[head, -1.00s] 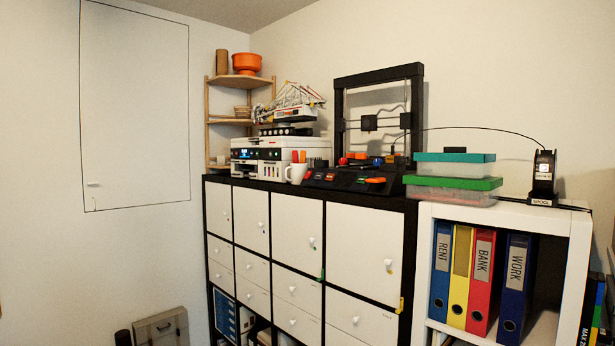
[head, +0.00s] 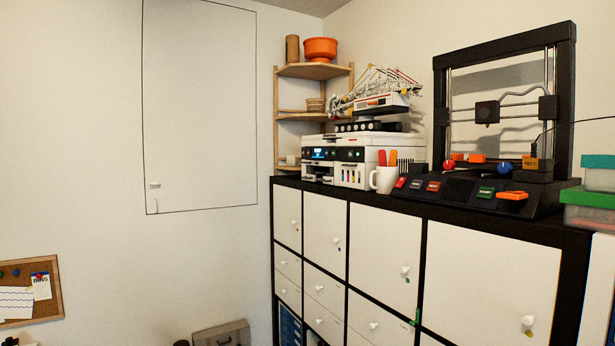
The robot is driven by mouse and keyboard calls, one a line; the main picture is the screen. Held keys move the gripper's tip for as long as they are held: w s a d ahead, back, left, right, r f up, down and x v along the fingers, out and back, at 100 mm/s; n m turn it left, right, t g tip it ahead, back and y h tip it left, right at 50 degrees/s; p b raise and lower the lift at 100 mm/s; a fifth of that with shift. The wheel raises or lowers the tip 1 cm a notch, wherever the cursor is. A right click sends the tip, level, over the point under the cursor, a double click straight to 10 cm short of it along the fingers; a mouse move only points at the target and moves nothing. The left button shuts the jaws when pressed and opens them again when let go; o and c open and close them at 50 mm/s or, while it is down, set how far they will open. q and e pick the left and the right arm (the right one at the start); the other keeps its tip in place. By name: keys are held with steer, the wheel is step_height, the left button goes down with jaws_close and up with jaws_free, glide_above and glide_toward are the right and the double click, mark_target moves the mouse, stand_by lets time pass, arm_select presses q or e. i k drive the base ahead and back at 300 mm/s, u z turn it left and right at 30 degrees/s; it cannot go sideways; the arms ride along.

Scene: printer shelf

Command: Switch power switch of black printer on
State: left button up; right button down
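The black printer (head: 440,125) is an open-frame machine with a tall black gantry. It stands on top of the black-framed cabinet at the right. Its sloped black base (head: 463,189) carries several red, green and orange buttons or labels, one orange piece (head: 512,196) at the right. I cannot tell which part is the power switch or its state. Neither of my grippers is in view.
A white mug (head: 383,179) and a white printer (head: 350,160) stand left of it, with a model ship (head: 378,98) above. Teal-lidded (head: 598,161) and green-lidded boxes (head: 588,197) stand at the right. White cabinet doors (head: 384,251) fill the front.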

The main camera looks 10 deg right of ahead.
mark_target(401, 181)
steer(key=z, duration=0.15)
steer(key=i, duration=1.55)
steer(key=z, duration=0.55)
